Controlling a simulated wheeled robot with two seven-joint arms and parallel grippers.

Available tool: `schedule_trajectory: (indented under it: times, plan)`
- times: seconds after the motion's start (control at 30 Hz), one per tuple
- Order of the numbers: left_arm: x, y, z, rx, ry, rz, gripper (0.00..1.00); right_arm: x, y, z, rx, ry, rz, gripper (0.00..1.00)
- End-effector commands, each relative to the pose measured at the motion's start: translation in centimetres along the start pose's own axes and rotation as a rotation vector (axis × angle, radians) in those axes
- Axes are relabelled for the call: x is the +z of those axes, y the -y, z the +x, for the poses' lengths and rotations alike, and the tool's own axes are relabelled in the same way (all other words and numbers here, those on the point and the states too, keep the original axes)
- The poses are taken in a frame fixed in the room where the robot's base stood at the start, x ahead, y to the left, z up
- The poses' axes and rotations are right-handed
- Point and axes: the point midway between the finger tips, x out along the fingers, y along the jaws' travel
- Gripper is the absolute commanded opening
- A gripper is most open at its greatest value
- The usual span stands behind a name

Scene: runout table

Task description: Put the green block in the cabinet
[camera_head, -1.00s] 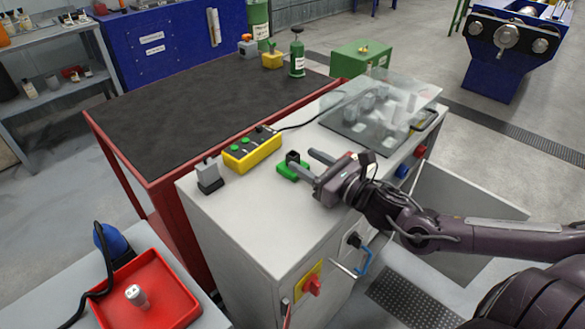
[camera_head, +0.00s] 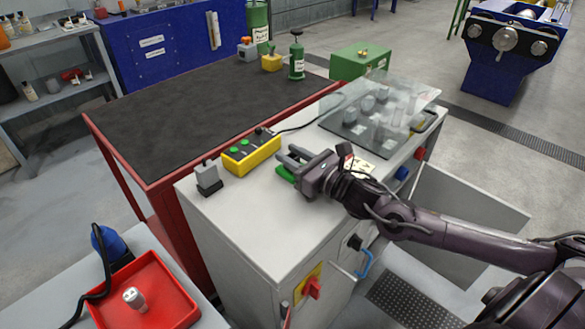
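The green block (camera_head: 285,174) lies on the pale top of the white cabinet (camera_head: 245,220), near its left edge. My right gripper (camera_head: 287,158) reaches in from the right, low over the top and at the block. Its fingers and palm hide most of the block, and only a green edge shows. I cannot tell whether the fingers are apart around the block's dark upper part or shut on it. My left gripper is not in view.
A yellow button box (camera_head: 252,154) and a grey switch (camera_head: 208,177) stand left of the block. A clear cover (camera_head: 385,105) is behind. A red tray (camera_head: 150,292) is at lower left. A grey panel (camera_head: 475,205) stands out at the cabinet's right.

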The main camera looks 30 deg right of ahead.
Motion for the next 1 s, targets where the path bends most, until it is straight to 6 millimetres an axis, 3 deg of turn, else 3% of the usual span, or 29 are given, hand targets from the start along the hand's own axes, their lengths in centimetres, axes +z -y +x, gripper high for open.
schedule_trajectory:
  times: [0.03,0.2,0.63,0.77,1.0]
  plan:
    - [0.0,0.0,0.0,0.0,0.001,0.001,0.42,0.0,0.0,0.0,0.0,0.0,0.0,0.22]
    - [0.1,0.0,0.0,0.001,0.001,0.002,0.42,0.0,0.0,0.0,0.0,0.0,0.0,0.0]
    - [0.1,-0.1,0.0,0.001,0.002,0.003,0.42,1.0,0.1,0.0,0.0,0.002,-0.003,0.0]
    - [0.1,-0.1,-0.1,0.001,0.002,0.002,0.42,2.7,0.0,0.0,0.002,0.002,-0.005,0.0]
    - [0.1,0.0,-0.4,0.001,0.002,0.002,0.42,8.3,0.0,0.0,0.002,0.003,-0.009,0.0]
